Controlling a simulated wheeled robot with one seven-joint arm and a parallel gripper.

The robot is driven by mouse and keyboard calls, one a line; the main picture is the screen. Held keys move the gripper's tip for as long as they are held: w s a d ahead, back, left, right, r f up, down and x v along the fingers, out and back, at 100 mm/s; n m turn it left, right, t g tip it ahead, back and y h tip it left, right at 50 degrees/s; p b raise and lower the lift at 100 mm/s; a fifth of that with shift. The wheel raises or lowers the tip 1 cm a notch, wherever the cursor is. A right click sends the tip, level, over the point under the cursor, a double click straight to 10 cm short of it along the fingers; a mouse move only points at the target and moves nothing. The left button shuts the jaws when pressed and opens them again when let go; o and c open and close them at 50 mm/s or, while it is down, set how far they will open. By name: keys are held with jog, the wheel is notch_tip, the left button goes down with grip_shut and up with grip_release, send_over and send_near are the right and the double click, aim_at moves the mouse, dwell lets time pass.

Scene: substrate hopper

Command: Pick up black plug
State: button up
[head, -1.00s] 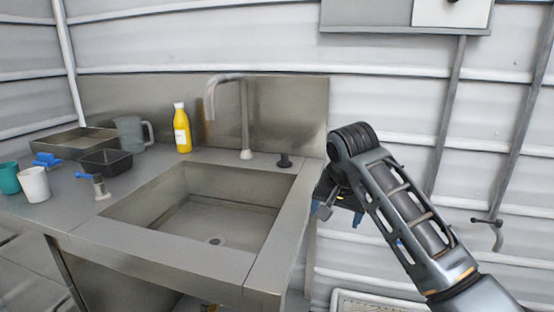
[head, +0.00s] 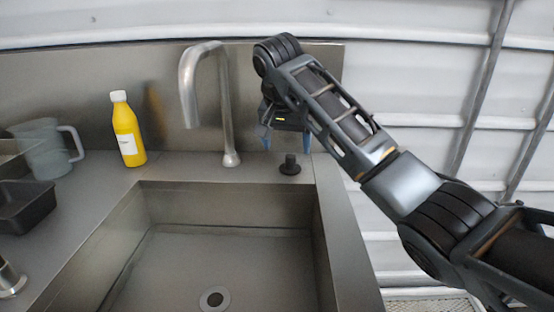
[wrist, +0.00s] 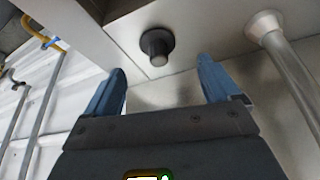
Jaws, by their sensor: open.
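The black plug (head: 290,165) stands upright on the sink's back ledge, to the right of the tap's foot, in the head view. In the wrist view the plug (wrist: 157,45) shows ahead of the gap between the two blue fingertips. My gripper (head: 287,143) is above the plug, pointing down, with its fingers spread. It also shows in the wrist view (wrist: 160,82). It is open and empty, and the plug is apart from both fingers.
The curved metal tap (head: 228,110) rises just left of my gripper. A yellow bottle (head: 128,132), a grey jug (head: 47,150) and a black tray (head: 27,205) stand further left. The sink basin (head: 215,232) is empty, with a drain. A metal splashback (head: 90,75) stands behind.

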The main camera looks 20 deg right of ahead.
aim_at(290, 156)
jog(key=x, duration=0.7)
jog(key=shift+w+d, duration=0.3)
jog(key=shift+d, duration=0.15)
jog(key=c, duration=1.2)
